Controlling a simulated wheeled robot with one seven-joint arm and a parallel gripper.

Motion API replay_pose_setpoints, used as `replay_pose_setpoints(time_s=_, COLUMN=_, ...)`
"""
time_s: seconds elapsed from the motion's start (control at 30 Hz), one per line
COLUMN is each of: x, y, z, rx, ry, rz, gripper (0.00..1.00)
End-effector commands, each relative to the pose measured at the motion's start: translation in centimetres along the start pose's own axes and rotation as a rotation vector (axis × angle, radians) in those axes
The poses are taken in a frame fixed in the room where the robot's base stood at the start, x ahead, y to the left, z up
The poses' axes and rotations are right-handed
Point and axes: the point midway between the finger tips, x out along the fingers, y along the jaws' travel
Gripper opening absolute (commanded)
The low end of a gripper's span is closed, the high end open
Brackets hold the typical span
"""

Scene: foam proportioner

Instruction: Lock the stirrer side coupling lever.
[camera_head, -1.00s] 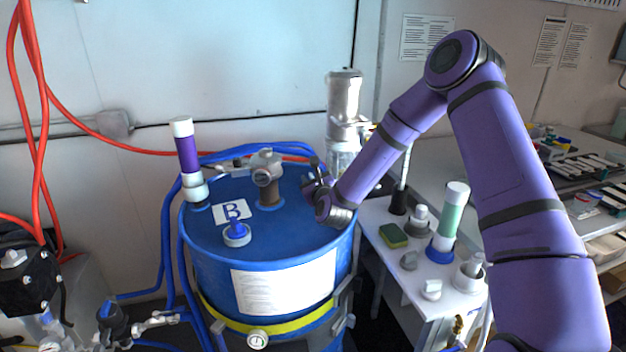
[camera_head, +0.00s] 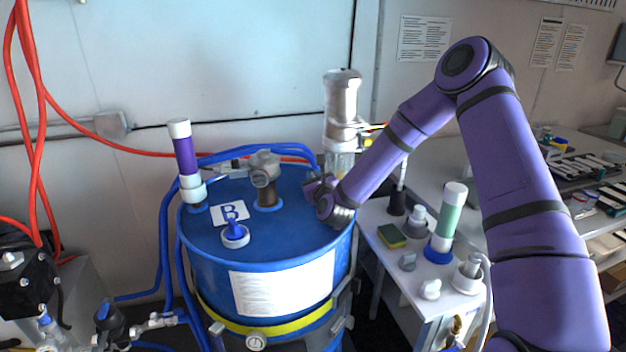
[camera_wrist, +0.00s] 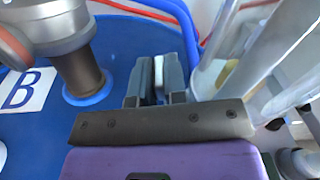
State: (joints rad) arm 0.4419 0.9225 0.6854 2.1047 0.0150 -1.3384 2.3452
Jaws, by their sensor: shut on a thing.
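My gripper (camera_head: 316,188) is low over the right side of the blue drum's lid, just in front of the stirrer (camera_head: 342,110), a grey cylinder over a clear section. In the wrist view my gripper's two grey fingers (camera_wrist: 157,82) are shut on a narrow pale piece (camera_wrist: 158,70). It appears to be the coupling lever, but the fingers hide most of it. Its angle and the coupling below cannot be made out. In the head view my wrist and gripper cover this spot. Clear tubes of the stirrer (camera_wrist: 262,50) stand right of the fingers.
A grey pipe fitting on a brown stem (camera_head: 266,180) stands left of my gripper; it also shows in the wrist view (camera_wrist: 78,72). Blue hose (camera_wrist: 186,25) runs behind the fingers. A purple-white tube (camera_head: 185,155) stands on the lid's left. A side table (camera_head: 375,222) is at right.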

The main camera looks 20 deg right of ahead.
Motion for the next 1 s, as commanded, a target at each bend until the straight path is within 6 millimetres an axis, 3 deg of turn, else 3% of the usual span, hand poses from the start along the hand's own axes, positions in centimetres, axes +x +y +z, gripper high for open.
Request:
replay_pose_setpoints(time_s=0.07, x=0.0, y=0.0, z=0.0, rx=0.001, ry=0.000, rz=-0.001, gripper=0.00)
replay_pose_setpoints(time_s=0.1, x=0.0, y=0.0, z=0.0, rx=0.001, ry=0.000, rz=-0.001, gripper=0.22)
replay_pose_setpoints(time_s=0.2, x=0.0, y=0.0, z=0.0, rx=0.001, ry=0.000, rz=-0.001, gripper=0.38)
replay_pose_setpoints(time_s=0.53, x=0.0, y=0.1, z=0.0, rx=-0.016, ry=0.000, rz=0.000, gripper=0.38)
replay_pose_setpoints(time_s=0.77, x=0.0, y=1.1, z=0.0, rx=-0.128, ry=-0.002, rz=0.002, gripper=0.38)
replay_pose_setpoints(time_s=1.0, x=-3.5, y=1.0, z=-0.2, rx=-0.134, ry=0.002, rz=0.000, gripper=0.38)
